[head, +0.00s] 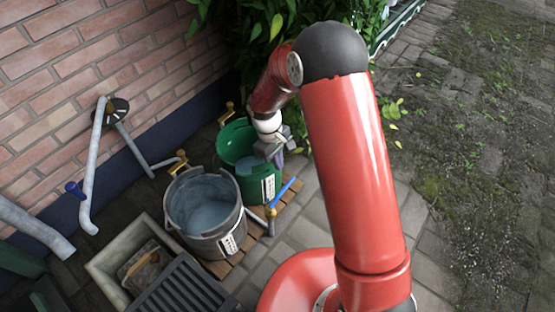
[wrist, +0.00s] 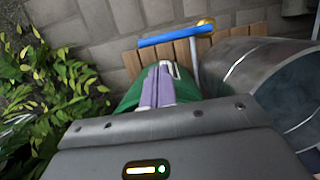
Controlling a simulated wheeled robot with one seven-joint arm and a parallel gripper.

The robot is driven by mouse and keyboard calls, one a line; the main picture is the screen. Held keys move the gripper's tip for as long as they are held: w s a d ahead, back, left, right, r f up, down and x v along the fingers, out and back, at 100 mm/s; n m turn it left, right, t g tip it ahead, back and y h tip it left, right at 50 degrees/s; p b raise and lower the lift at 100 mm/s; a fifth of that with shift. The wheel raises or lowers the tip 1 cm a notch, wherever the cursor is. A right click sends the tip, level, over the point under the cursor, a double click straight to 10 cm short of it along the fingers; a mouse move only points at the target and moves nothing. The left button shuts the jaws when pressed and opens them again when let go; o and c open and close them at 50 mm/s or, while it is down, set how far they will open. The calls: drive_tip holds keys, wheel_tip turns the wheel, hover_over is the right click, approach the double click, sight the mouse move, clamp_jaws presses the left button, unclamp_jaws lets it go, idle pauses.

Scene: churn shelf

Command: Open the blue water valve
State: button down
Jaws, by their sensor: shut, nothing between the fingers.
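A long blue lever handle (head: 284,191) sits on a brass fitting (head: 271,211) on a thin grey post beside the buckets. In the wrist view the blue lever (wrist: 175,36) lies beyond my fingertips, with a brass knob (wrist: 205,22) at its right end. A smaller blue handle (head: 74,189) shows near the wall pipe at the left. I cannot tell from the frames which one is the water valve. My gripper (head: 279,161) is shut and empty, over the green bucket's right side; its purple fingers (wrist: 158,76) are together and apart from the lever.
The green bucket (head: 236,130) and grey metal bucket (head: 180,235) stand on a wooden slat board (head: 285,197). A stone basin (head: 103,270) and dark grate (head: 190,292) are at lower left. Brick wall and leafy plants border the back. Paving is free at right.

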drive_tip(key=w+x, duration=0.1)
drive_tip(key=x, duration=0.5)
drive_tip(key=shift+s+f+b, duration=0.25)
drive_tip(key=shift+s+b, duration=0.1)
drive_tip(key=shift+s, duration=0.2)
drive_tip(key=shift+d, duration=0.2)
